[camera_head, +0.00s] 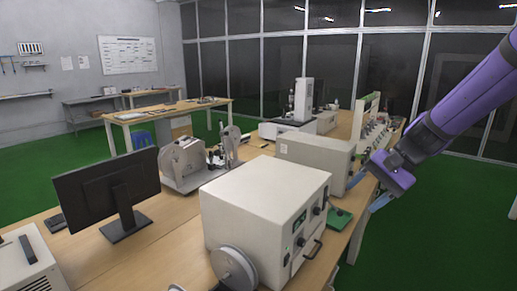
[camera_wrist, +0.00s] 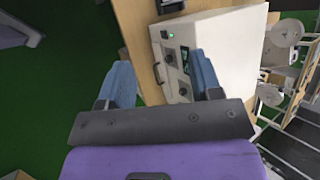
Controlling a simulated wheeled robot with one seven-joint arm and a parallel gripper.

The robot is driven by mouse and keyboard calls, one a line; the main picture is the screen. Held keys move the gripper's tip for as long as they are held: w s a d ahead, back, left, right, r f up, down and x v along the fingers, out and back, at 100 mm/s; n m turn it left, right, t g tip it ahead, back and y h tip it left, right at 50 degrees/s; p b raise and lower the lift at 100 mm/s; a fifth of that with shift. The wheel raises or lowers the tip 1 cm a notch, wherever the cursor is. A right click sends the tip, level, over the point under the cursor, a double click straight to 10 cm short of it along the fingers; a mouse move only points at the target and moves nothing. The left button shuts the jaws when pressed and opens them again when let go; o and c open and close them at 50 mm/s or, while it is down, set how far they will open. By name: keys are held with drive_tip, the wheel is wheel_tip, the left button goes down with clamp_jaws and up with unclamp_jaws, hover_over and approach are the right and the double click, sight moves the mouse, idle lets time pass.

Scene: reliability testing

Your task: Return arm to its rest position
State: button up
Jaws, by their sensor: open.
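My purple arm reaches in from the upper right of the head view. My gripper (camera_head: 376,190) hangs near the right edge of the long wooden bench (camera_head: 184,236), beside the beige instruments. In the wrist view my gripper (camera_wrist: 160,82) shows two blue fingers spread well apart, with nothing between them that it holds. Beyond the fingers lie the bench edge and a beige instrument box with a green light (camera_wrist: 176,62). I cannot tell the exact gap between the fingers and the box.
A large beige box (camera_head: 262,200) with a wheel stands at the front of the bench. A black monitor (camera_head: 105,195) stands to its left. Another beige instrument (camera_head: 314,160) is close left of my gripper. The green floor (camera_head: 440,230) is open to the right.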

drive_tip(key=s+d+r+n+t+h, duration=0.1)
drive_tip(key=s+d+r+n+h, duration=0.1)
drive_tip(key=s, duration=0.5)
drive_tip(key=s+d+r+n+t+h, duration=0.2)
drive_tip(key=s+r+h, duration=0.1)
drive_tip(key=s, duration=0.3)
drive_tip(key=s+d+r+n+t+h, duration=0.2)
drive_tip(key=s+r+h, duration=0.1)
drive_tip(key=s, duration=0.4)
drive_tip(key=shift+s+d+r, duration=0.3)
drive_tip(key=shift+d+r, duration=0.05)
drive_tip(key=shift+r, duration=0.45)
